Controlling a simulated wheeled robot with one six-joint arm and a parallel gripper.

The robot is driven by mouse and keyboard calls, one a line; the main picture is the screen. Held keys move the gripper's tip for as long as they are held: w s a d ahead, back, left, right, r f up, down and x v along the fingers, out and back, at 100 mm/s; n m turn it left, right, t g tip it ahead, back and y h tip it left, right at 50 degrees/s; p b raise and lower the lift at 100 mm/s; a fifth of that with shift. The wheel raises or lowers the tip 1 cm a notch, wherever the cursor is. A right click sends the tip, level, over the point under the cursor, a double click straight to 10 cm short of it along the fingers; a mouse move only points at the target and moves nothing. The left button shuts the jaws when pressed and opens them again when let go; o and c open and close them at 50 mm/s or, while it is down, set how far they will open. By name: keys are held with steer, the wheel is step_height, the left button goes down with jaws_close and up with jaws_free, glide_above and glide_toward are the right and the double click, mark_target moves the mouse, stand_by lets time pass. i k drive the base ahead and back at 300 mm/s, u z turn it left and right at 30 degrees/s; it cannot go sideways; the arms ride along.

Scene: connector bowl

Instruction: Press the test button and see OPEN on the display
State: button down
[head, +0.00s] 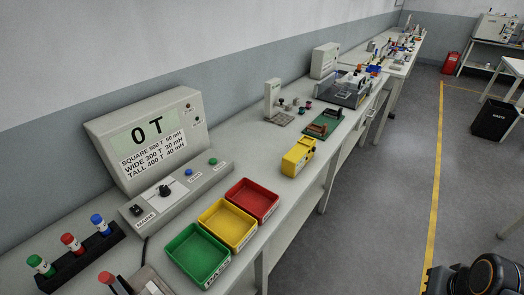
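A grey tester stands at the left of the bench. Its display (148,137) reads "0 T", with lines for SQUARE, WIDE and TALL below; OPEN does not show on it. The tester's control panel (150,212) has a switch marked MAINS, a black knob (165,190), a blue button (189,173) and a green button (213,161). The labels by the two buttons are too small to read surely, so I cannot tell which is the test button. My gripper is not in view; only a dark part of my arm shows at the bottom right.
Green (197,258), yellow (228,226) and red (252,200) trays sit in front of the panel. A rack (70,258) with coloured-top pieces is at the left. A yellow device (298,157) and a green board (322,126) lie farther along.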

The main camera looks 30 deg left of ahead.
mark_target(212, 162)
steer(key=z, duration=0.15)
steer(key=i, duration=1.6)
steer(key=u, duration=3.9)
steer(key=i, duration=0.5)
steer(key=u, duration=0.05)
